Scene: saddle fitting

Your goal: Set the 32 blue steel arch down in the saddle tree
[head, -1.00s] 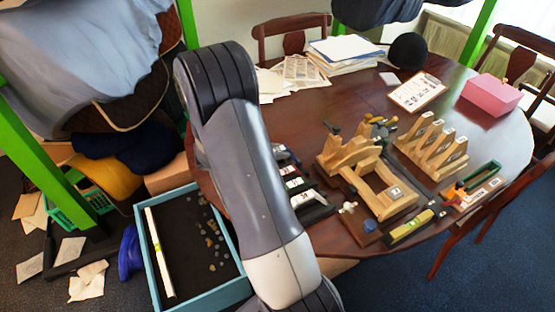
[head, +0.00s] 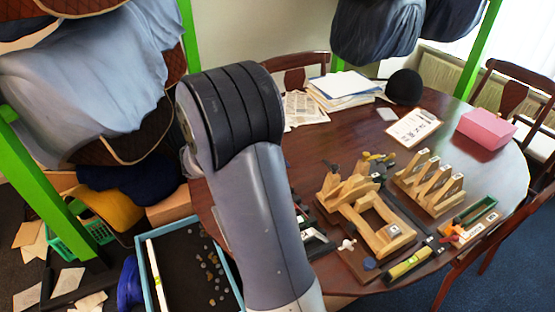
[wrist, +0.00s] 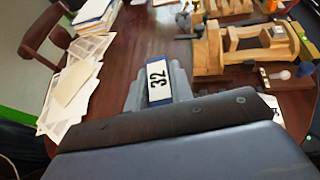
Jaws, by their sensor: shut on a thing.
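The 32 blue steel arch (wrist: 178,84) shows in the wrist view as a blue-grey stepped piece with a white "32" label facing me. My gripper (wrist: 158,104) is shut on it; a dark bar and a large blue-grey surface fill the bottom of that view and hide the grip. The arch is above the table and apart from the saddle tree. The saddle tree (head: 393,238), a pale wooden frame with an open middle and upright pieces at its back, stands on the table. It also shows at the upper right of the wrist view (wrist: 208,52). In the head view my arm hides the gripper and arch.
A wooden rack (head: 424,193) of labelled pieces stands right of the tree. A spirit level (head: 408,264) and a green tray (head: 476,209) lie near the front edge. Papers (head: 345,86) and a pink box (head: 486,128) are farther back.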

